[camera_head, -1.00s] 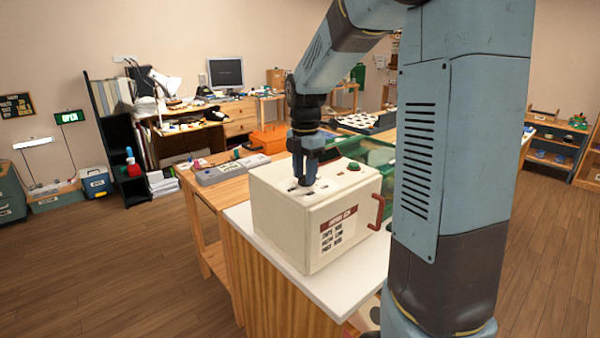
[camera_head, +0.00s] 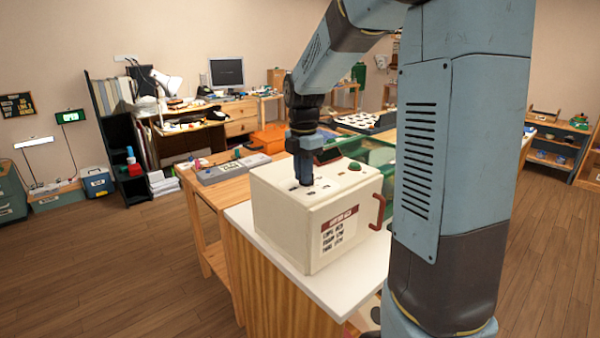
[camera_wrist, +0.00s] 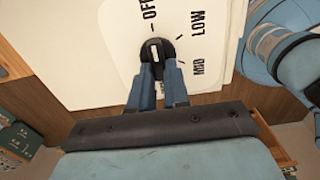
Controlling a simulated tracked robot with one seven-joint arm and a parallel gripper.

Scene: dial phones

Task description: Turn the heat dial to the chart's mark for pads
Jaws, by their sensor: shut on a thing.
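The cream box (camera_head: 290,225) stands on a white-topped cabinet, with the heat dial on its top face. In the wrist view the dial is a black knob (camera_wrist: 157,51) with a white pointer line, on a white plate with OFF, LOW and what looks like MID or MED around it. The pointer line lies roughly along the direction of OFF. My gripper (camera_wrist: 159,66) is shut on the knob; in the head view it reaches down from above and hides the knob. The chart (camera_head: 340,229) is on the box's front, with a red header and several lines too small to read surely.
A red handle (camera_head: 377,211) sticks out from the box's right side. A grey tray (camera_head: 231,167) lies on the wooden table behind. My arm hides much of the right side.

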